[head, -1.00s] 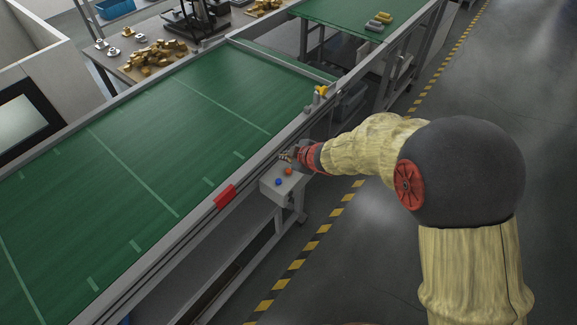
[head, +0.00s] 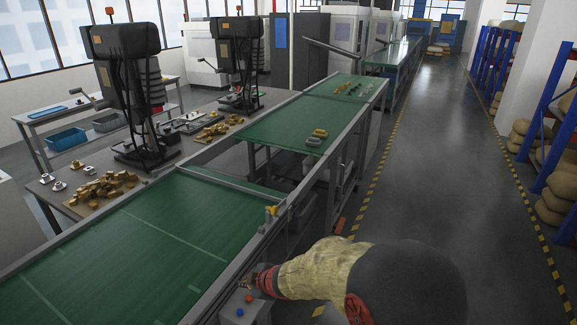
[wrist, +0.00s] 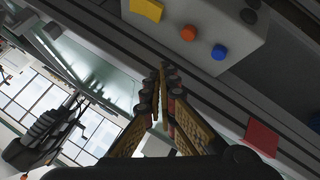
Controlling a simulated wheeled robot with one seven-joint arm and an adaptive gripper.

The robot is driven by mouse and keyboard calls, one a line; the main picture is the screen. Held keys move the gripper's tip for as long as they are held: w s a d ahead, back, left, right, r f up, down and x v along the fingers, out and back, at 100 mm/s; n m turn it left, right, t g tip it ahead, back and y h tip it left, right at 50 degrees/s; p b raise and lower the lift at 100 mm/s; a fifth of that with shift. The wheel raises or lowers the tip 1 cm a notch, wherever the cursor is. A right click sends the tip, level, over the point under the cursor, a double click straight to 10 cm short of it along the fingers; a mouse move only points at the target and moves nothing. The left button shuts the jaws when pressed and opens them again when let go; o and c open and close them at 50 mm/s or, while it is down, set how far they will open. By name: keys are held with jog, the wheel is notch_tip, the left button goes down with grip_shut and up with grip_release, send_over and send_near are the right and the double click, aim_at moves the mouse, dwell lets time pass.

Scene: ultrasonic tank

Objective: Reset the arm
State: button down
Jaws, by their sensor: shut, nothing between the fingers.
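My gripper (head: 247,283) is at the end of my arm, low in the head view, close to the edge of the green conveyor (head: 160,228). In the wrist view my gripper (wrist: 162,72) has its fingertips together, with nothing between them. A grey control box (head: 232,306) is just below it in the head view. The box carries an orange button (wrist: 188,33) and a blue button (wrist: 219,52), which show beyond the fingertips in the wrist view. My gripper looks apart from the buttons, though the exact gap is hard to judge.
A red piece (wrist: 262,138) is on the conveyor side. Two dark drill presses (head: 132,90) stand on a bench with heaps of brass parts (head: 104,186). Sacks on blue racks (head: 549,150) line the right. The aisle floor (head: 425,170) is clear.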

jog(key=d+f, duration=0.1)
jog(key=d+f+m+h, duration=0.1)
jog(key=d, duration=0.1)
jog(key=d+h, duration=0.1)
jog(key=shift+d+f+m, duration=0.3)
jog(key=shift+d+f, duration=0.05)
jog(key=shift+f, duration=0.05)
jog(key=s+d+r+m+g+h, duration=0.1)
jog(key=s+d+r+m+h, duration=0.25)
jog(key=d, duration=0.45)
jog(key=s+d+r+m+h, duration=0.2)
jog(key=s+d+m, duration=0.15)
jog(key=d, duration=0.55)
jog(key=s+d+r+m, duration=0.5)
jog(key=s+d+r, duration=0.2)
jog(key=s+r, duration=0.3)
jog(key=s+d+r+m, duration=0.5)
jog(key=s+d+r, duration=0.3)
jog(key=s+r, duration=0.2)
jog(key=s+y, duration=0.1)
jog(key=s, duration=0.1)
jog(key=shift+s+r+t, duration=0.2)
jog(key=shift+s+t, duration=0.1)
jog(key=shift+s, duration=0.05)
